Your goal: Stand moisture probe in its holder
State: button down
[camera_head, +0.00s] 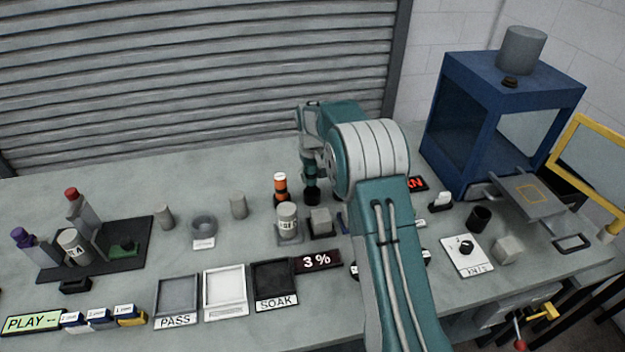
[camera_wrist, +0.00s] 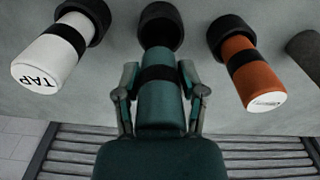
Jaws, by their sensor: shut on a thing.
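The moisture probe, a teal cylinder with a black band (camera_wrist: 158,97), is upright between the fingers of my gripper (camera_wrist: 160,85), which is shut on it. In the head view my gripper (camera_head: 312,178) points down at the back of the bench. A round black holder (camera_wrist: 161,25) lies straight past the probe's lower end; it also shows in the head view (camera_head: 312,198), just under the probe. Their outlines overlap in the wrist view, and I cannot tell whether the tip is inside the holder.
An orange cylinder (camera_wrist: 252,75) and a white TAP cylinder (camera_wrist: 50,52) stand in black holders on either side. A grey canister (camera_head: 287,218) and block (camera_head: 321,222) sit in front. A blue cabinet (camera_head: 500,120) is at right. My arm hides part of the bench.

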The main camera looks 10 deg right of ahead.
jog(key=shift+s+a+f, duration=0.25)
jog(key=shift+f, duration=0.25)
jog(key=shift+s+a+f, duration=0.2)
jog(key=shift+f, duration=0.25)
jog(key=shift+c, duration=1.1)
grip_release()
jog(key=shift+d, duration=0.45)
jog(key=r, duration=1.1)
jog(key=shift+w, duration=0.35)
jog(key=shift+s+r, duration=0.1)
jog(key=shift+r, duration=0.65)
jog(key=s+r+m+t, duration=0.1)
jog(key=s+r, duration=0.6)
jog(key=s, duration=0.2)
jog(key=s+r+t, duration=0.1)
jog(key=s+r, duration=0.5)
jog(key=s, duration=0.3)
jog(key=s+f+m+t, duration=0.1)
jog(key=s+f+t, duration=0.2)
jog(key=s, duration=1.8)
